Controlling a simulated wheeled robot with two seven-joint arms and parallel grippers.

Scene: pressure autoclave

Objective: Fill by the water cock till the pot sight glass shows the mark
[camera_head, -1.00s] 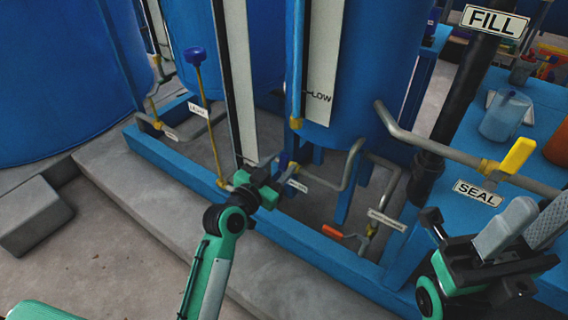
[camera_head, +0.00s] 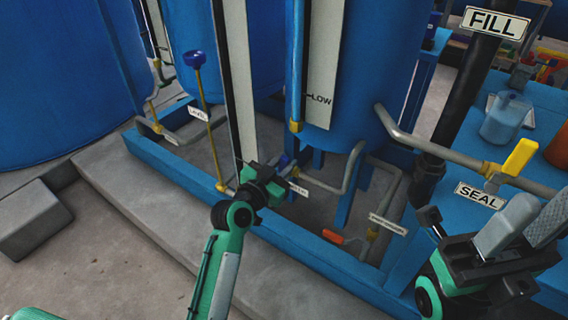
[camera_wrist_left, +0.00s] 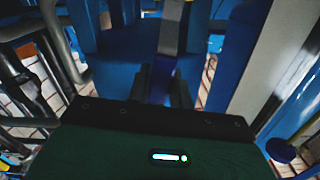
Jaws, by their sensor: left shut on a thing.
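My left gripper (camera_head: 272,178) is low in front of the blue pot (camera_head: 365,60), at the pipework beneath it. It is shut on a small blue cock handle (camera_head: 284,160), largely hidden by the gripper. In the left wrist view a blue piece (camera_wrist_left: 161,86) sits between the fingers (camera_wrist_left: 163,92). A small label beside it is too small to read.
A blue knob on a brass stem (camera_head: 195,60) stands at left. A yellow handle (camera_head: 519,158) stands above the SEAL sign (camera_head: 480,195), near my right gripper. A FILL sign (camera_head: 495,23) is on a black pipe.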

